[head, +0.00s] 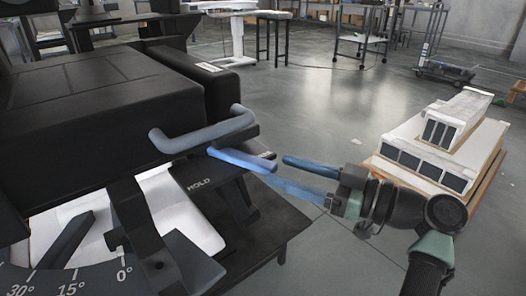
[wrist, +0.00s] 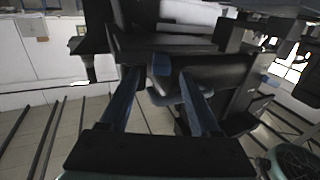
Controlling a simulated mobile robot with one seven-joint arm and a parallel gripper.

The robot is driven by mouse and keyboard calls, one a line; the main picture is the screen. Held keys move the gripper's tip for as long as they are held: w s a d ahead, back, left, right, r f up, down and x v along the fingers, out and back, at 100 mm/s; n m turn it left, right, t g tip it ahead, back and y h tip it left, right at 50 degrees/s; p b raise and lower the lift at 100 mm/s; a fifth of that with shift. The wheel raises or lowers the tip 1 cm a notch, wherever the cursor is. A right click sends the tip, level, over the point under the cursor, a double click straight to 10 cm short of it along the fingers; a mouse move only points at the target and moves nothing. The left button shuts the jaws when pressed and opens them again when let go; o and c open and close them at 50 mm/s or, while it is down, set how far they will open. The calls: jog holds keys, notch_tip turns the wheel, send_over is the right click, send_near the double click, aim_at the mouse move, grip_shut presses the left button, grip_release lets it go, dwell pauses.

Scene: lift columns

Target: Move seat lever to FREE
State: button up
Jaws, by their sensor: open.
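The seat lever (head: 240,159) is a blue bar sticking out from the side of the black seat (head: 100,105), just above a dark plate marked HOLD. No FREE mark is readable. My gripper (head: 277,168) is open, its two blue fingers pointing left at the lever's free end. The lever's end is at or just short of the gap between the fingertips; I cannot tell which. In the wrist view, a blue bar end (wrist: 162,65), apparently the lever's, shows between the spread fingers, nearer the left one. Neither finger clearly touches it.
A grey-blue looped handle (head: 205,132) juts from the seat edge just above the lever. An angle scale (head: 70,278) is at lower left. A pallet (head: 395,180) with white boxes stands right, behind my arm. Open floor lies beyond; tables stand at the back.

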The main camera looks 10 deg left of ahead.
jog(key=p+v, duration=0.1)
jog(key=v, duration=0.4)
jog(key=shift+r, duration=0.1)
dwell(0.6)
